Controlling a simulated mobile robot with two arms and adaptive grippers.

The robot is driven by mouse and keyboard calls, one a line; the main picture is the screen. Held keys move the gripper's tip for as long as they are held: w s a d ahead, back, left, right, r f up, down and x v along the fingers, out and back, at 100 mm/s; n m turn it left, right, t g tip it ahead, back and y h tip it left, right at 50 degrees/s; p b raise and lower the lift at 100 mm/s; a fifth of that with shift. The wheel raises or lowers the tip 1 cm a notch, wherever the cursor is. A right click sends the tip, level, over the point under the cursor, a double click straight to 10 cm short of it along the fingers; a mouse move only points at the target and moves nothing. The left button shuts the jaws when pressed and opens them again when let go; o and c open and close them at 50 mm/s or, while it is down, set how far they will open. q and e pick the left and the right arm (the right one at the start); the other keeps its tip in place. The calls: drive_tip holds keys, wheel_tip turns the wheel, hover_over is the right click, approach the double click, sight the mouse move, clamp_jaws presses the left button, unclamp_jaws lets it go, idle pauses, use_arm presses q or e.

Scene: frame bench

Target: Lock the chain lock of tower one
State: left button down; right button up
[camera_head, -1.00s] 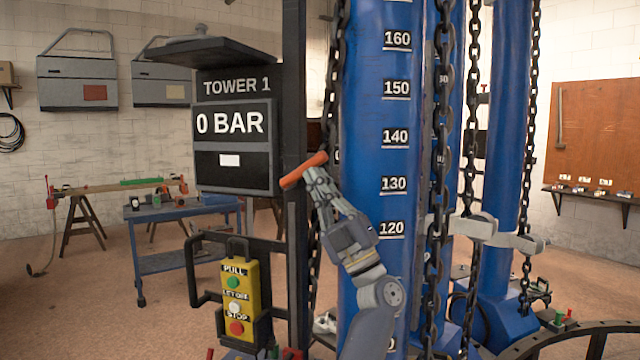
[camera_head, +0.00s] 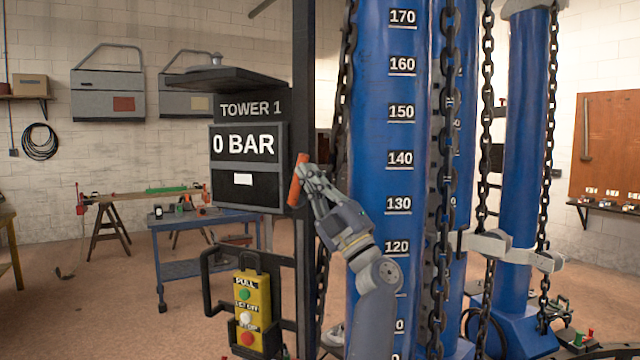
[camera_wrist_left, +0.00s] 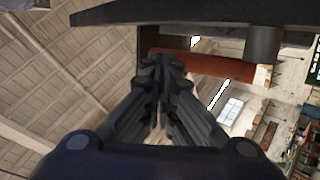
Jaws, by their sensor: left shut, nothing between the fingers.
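Tower one is a blue column (camera_head: 375,230) with number marks, beside a dark post with a TOWER 1 sign (camera_head: 250,109). An orange handle (camera_head: 297,182) stands nearly upright at the post, to the right of the 0 BAR display. My left gripper (camera_head: 307,172) is shut and empty, its fingertips at the handle's right side; I cannot tell if they touch. In the left wrist view the handle looks red-orange (camera_wrist_left: 220,68), and the shut fingers (camera_wrist_left: 160,66) are in front of its left end. A dark chain (camera_head: 445,190) hangs along the column. My right gripper is out of view.
A yellow button box (camera_head: 250,312) hangs in a black frame below the display. A dark shelf (camera_head: 225,80) juts out above the sign. A second blue column (camera_head: 527,150) with chains stands right. A blue workbench (camera_head: 185,218) stands behind left.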

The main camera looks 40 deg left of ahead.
use_arm(q)
drive_tip(key=shift+s+a+r, duration=0.25)
drive_tip(key=shift+a+r, duration=0.5)
drive_tip(key=shift+a, duration=0.25)
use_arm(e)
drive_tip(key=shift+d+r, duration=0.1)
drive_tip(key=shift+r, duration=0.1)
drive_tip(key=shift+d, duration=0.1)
